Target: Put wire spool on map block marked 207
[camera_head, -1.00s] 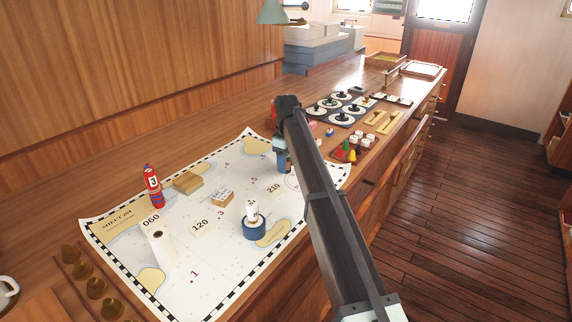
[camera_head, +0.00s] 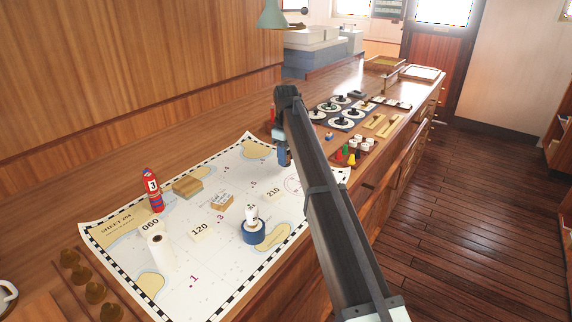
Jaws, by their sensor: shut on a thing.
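My gripper (camera_head: 283,152) is above the far part of the chart, mostly behind my arm. It is shut on a small blue thing (camera_head: 284,159), partly hidden. It may be the wire spool, but I cannot tell. A small block with a printed white top (camera_head: 221,201) lies mid-chart; its marking is too small to read, so I cannot confirm 207. Flat number labels lie on the chart: 060 (camera_head: 150,225), 120 (camera_head: 200,231) and 210 (camera_head: 273,193). A blue ring (camera_head: 253,233) with a white marked cylinder (camera_head: 251,214) stands at the near right of the chart.
A red bottle marked 3 (camera_head: 153,189), a wooden block (camera_head: 187,187) and a white roll (camera_head: 160,250) stand on the chart (camera_head: 222,269). Brass knobs (camera_head: 86,283) line the left. Dark round pieces (camera_head: 341,123) and small coloured pieces (camera_head: 349,155) crowd the counter beyond my arm.

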